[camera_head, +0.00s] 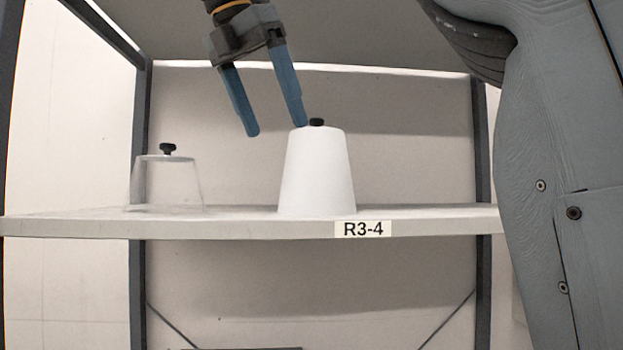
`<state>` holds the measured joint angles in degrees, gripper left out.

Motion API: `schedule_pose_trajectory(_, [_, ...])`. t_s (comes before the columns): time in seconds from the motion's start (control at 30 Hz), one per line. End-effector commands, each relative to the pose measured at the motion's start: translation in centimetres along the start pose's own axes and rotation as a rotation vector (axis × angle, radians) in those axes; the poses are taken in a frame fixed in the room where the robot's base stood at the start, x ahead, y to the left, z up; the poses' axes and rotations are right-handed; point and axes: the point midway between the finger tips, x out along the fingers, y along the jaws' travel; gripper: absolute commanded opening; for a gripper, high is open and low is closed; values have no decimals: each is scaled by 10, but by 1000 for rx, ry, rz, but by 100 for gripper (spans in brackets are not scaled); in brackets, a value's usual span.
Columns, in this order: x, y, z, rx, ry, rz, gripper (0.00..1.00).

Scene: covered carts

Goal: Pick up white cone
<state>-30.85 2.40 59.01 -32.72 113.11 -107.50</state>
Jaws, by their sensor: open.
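The white cone (317,172) is a blunt, flat-topped cone with a small black knob (317,122) on top. It stands upright on the shelf near the middle of the view. My gripper (277,130) is open and empty, with two blue fingers pointing down. It is above and to the left of the cone. In the picture the right fingertip overlaps the cone's top left edge, just left of the knob; I cannot tell whether it touches. Nothing is between the fingers.
A clear, see-through cone with a black knob (168,149) stands on the shelf to the left. The light shelf (240,228) carries a label (363,229) reading R3-4. Dark uprights (482,150) stand at both sides, and a panel (340,30) spans above. The shelf right of the white cone is free.

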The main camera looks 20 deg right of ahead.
Motion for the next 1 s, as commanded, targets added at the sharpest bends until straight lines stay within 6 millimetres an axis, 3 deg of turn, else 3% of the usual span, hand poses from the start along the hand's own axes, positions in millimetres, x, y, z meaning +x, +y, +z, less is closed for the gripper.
schedule_pose_trajectory(0.03, [2, -1, 7, 4, 0, -2, 87])
schedule_pose_trajectory(0.1, [8, -2, 18, 4, 0, -3, 99])
schedule_pose_trajectory(0.13, [10, -2, 22, 4, 0, -2, 100])
schedule_pose_trajectory(0.5, [43, -1, 80, 1, 1, -2, 100])
schedule_pose_trajectory(0.83, [58, -1, 101, 1, 1, -3, 100])
schedule_pose_trajectory(1.0, [84, -2, 99, 0, 2, -3, 100])
